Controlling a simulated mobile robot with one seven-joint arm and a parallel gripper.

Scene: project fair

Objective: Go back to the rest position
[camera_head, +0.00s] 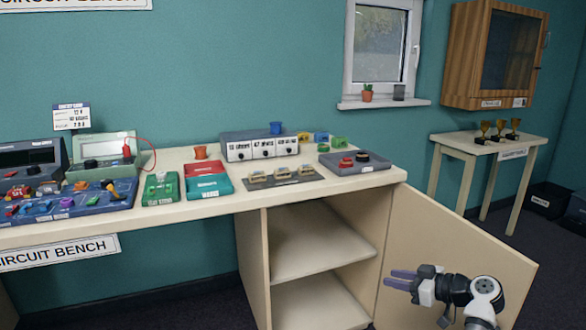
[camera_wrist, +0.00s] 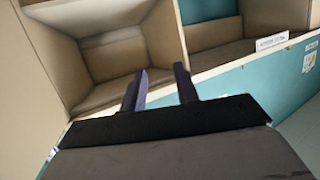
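My gripper (camera_head: 402,280) is low at the right in the head view, in front of the open cabinet door (camera_head: 450,245). Its two dark purple fingers also show in the wrist view (camera_wrist: 161,88). They are spread apart with nothing between them. In the wrist view, box-like compartments lie beyond the fingers. I cannot tell whether the fingers touch the door.
The cabinet below has empty-looking shelves (camera_head: 310,243). A small table (camera_head: 470,141) with trophies stands at the right, under a wooden wall cabinet (camera_head: 465,60). Dark boxes (camera_head: 549,200) lie on the floor.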

